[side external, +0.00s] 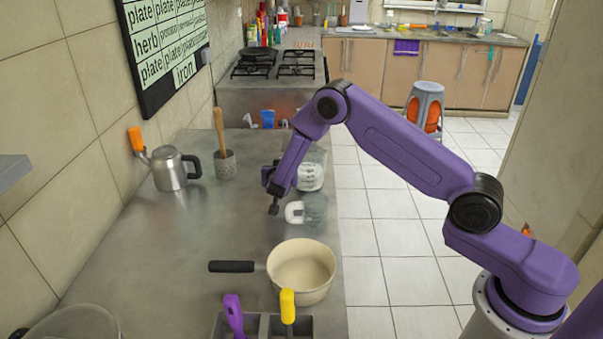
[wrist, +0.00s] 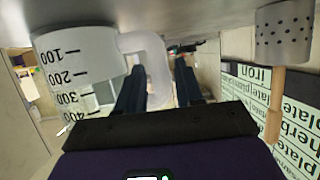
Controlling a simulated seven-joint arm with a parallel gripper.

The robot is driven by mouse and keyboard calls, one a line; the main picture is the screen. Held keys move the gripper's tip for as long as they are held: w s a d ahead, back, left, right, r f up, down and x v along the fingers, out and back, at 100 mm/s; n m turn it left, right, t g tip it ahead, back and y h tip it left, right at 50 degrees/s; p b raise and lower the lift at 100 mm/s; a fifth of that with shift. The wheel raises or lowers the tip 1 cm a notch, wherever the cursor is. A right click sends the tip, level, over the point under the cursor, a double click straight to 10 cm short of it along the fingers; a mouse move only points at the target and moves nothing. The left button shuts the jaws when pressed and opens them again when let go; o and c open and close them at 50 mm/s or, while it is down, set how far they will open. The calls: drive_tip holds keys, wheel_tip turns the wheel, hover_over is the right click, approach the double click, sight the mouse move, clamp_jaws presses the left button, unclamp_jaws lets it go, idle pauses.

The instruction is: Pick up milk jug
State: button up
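A pale jug with dark volume marks (side external: 311,172) stands on the counter, beyond and to the right of my gripper (side external: 270,180) in the side view. In the wrist view, which is upside down, the marked jug (wrist: 80,75) fills the left and its whitish handle (wrist: 158,68) points right. My gripper (wrist: 159,80) is open, its dark fingers on either side of the handle in the picture. I cannot tell how deep the handle sits between them. Neither finger clearly touches it. No thing in view is labelled as a milk jug. A metal jug (side external: 172,170) stands at the left wall.
A clear and white vessel (side external: 306,210) is close to my gripper's right. A perforated holder with a wooden tool (side external: 225,165) stands left; it also shows in the wrist view (wrist: 283,35). A cream pan (side external: 301,270) is nearer the camera. The counter's middle left is clear.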

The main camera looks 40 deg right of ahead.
drive_tip(key=shift+x, duration=1.05)
clamp_jaws()
drive_tip(key=shift+r, duration=0.1)
drive_tip(key=shift+r, duration=0.45)
wheel_tip(320, 180, up, 2)
drive_tip(key=shift+r, duration=0.1)
drive_tip(key=s+r, duration=0.9)
drive_tip(key=s, duration=0.5)
drive_tip(key=shift+a+r, duration=0.25)
drive_tip(key=shift+r, duration=0.15)
